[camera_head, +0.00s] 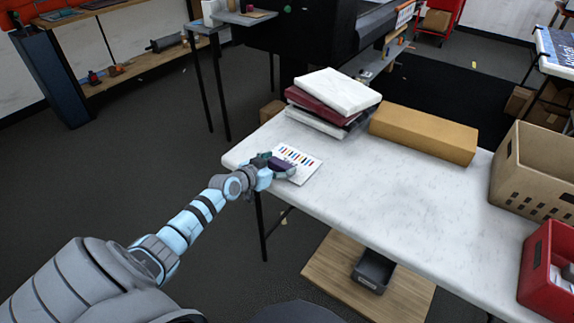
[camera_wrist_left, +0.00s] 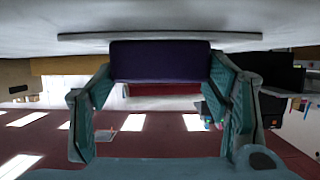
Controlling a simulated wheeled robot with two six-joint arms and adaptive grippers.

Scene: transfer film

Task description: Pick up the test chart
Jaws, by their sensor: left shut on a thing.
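The test chart (camera_head: 298,160) is a white sheet with rows of coloured bars, at the near left corner of the white table. In the left wrist view, a thin pale slab (camera_wrist_left: 75,37) that looks like its edge lies along the table surface. A dark purple block (camera_head: 284,166) sits against the chart; it fills the space between my fingers in the wrist view (camera_wrist_left: 160,60). My left gripper (camera_head: 279,168) is shut on this block and covers part of the chart. I cannot tell whether block and chart are joined. My right gripper is out of view.
A stack of binders or books (camera_head: 335,92) stands behind the chart. A long brown box (camera_head: 423,132) lies along the table's back edge. A tan crate (camera_head: 535,172) and a red bin (camera_head: 548,268) stand at the right. The middle of the table (camera_head: 400,195) is clear.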

